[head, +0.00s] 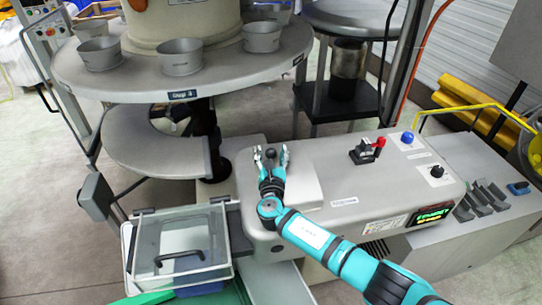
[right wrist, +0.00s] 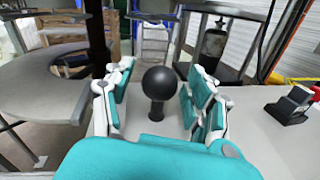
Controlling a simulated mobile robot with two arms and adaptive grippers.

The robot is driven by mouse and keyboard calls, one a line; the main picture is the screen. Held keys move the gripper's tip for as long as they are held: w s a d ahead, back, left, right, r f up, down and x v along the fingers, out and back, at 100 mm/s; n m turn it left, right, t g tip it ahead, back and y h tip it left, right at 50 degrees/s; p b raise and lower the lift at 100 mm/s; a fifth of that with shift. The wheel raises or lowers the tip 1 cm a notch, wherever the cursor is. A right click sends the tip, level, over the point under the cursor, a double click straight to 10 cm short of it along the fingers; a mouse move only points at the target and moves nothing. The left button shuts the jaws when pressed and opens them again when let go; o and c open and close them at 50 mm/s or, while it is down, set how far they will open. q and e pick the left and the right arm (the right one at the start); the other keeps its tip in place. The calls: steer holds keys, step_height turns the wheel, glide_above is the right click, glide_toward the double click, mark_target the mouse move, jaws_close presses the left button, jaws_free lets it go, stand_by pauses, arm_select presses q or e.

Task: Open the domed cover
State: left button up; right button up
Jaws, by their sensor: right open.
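A black ball knob (right wrist: 158,82) on a short black stem stands on the grey machine top. My right gripper (right wrist: 158,100) is open, with one finger on each side of the knob; I cannot tell whether they touch it. In the head view the right gripper (head: 271,158) is over the left part of the grey machine housing (head: 330,185). A clear box-shaped cover (head: 185,235) with a black bar handle (head: 180,257) sits at the lower left and looks shut. I cannot tell which part is the domed cover. My left gripper is not in view.
A round grey table (head: 130,85) with several metal cups (head: 181,57) stands behind. A red-handled switch (head: 372,148), a blue knob (head: 407,137), a black knob (head: 436,171) and a lit display (head: 430,214) are on the housing to the right.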

jaws_close()
stand_by(0.3)
steer(key=shift+w, duration=0.1)
